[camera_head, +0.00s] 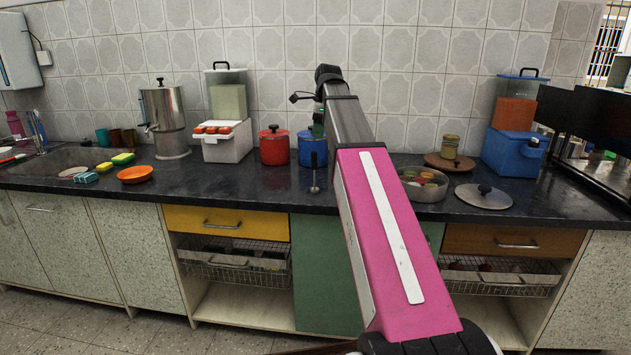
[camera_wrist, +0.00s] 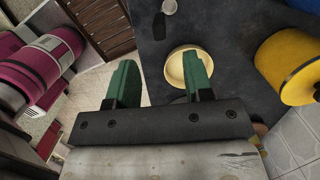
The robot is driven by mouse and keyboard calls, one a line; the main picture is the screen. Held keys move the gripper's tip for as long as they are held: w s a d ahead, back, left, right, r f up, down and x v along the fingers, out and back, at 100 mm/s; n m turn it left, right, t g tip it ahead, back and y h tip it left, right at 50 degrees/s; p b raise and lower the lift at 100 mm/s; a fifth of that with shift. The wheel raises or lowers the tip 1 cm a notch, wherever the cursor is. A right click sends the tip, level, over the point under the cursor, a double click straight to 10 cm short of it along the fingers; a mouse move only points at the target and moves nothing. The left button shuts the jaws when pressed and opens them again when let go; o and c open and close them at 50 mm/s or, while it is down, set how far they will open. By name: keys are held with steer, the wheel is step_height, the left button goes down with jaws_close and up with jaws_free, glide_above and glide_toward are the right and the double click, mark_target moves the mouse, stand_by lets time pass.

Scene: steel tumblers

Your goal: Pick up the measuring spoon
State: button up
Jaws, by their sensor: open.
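A small utensil with an upright-looking dark handle and a small metallic end, which looks like the measuring spoon (camera_head: 314,188), is on the dark counter in front of the blue pot, just left of my arm in the head view. A small pale round thing (camera_wrist: 169,6) at the top edge of the wrist view may be its bowl; I cannot tell for sure. My gripper (camera_wrist: 160,62) is open, with its two green fingers apart and nothing between them, above the counter's front side. In the head view my gripper is mostly hidden at the far end of my arm.
A cream dish (camera_wrist: 175,72) lies behind the right finger, with a yellow pot (camera_wrist: 292,68) to its right. A red pot (camera_head: 273,148) and blue pot (camera_head: 312,150) stand near the wall. A steel pan (camera_head: 428,192) is right of my arm.

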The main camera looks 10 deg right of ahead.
mark_target(315, 152)
steer(key=shift+s+a+r, duration=0.15)
steer(key=shift+a+r, duration=0.1)
steer(key=shift+f, duration=0.2)
steer(key=f, duration=0.7)
steer(key=a+f, duration=0.1)
steer(key=f, duration=0.2)
steer(key=shift+w+a+f, duration=0.1)
steer(key=shift+w+f, duration=0.05)
steer(key=shift+w, duration=0.1)
jaws_close()
